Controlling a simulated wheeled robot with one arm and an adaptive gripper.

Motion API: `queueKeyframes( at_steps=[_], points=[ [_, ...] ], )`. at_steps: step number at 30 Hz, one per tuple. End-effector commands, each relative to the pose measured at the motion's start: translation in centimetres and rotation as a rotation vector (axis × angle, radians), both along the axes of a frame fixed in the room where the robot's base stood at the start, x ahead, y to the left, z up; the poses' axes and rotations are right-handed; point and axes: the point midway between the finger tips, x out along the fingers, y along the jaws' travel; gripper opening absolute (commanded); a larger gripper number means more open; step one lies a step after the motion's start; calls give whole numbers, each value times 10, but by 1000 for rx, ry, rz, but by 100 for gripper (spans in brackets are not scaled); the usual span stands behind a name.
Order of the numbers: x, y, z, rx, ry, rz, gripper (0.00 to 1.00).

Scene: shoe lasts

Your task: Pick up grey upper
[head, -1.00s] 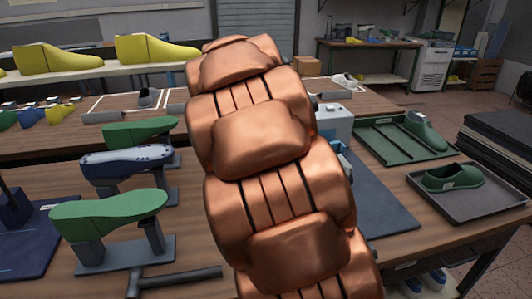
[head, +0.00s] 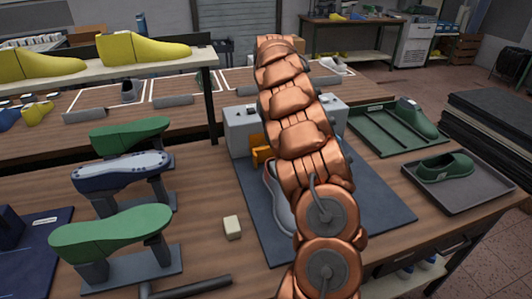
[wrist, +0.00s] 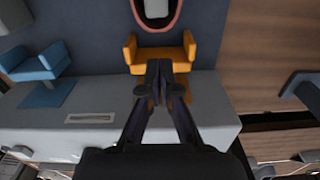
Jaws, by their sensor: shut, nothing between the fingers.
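A small grey shoe upper (head: 128,90) sits on the back bench inside a white-outlined area, left of my arm. A lighter upper (head: 333,66) stands farther right on that bench. Another pale grey shoe-shaped piece with a reddish rim (head: 279,200) lies on the blue-grey mat, partly hidden by my arm; a similar rimmed piece shows at the top of the wrist view (wrist: 157,22). My gripper (wrist: 159,78) is shut and empty, in front of an orange cradle (wrist: 178,53) in the wrist view. The head view does not show its fingers clearly.
A grey machine (head: 240,130) stands behind the mat (head: 375,210). Green and blue lasts on stands (head: 120,262) fill the left. A green tray (head: 368,137) and dark tray (head: 490,200) hold green shoes. A yellow-last shelf (head: 150,66) overhangs the back left.

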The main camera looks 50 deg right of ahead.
Motion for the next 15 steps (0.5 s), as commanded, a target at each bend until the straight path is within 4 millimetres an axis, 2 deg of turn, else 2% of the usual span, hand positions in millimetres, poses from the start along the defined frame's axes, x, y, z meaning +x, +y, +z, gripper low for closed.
queueKeyframes(
  at_steps=[7,15],
  points=[
    [0,-4,-13,4,-2,2,0],
    [-2,-4,-53,7,0,0,0]
  ],
)
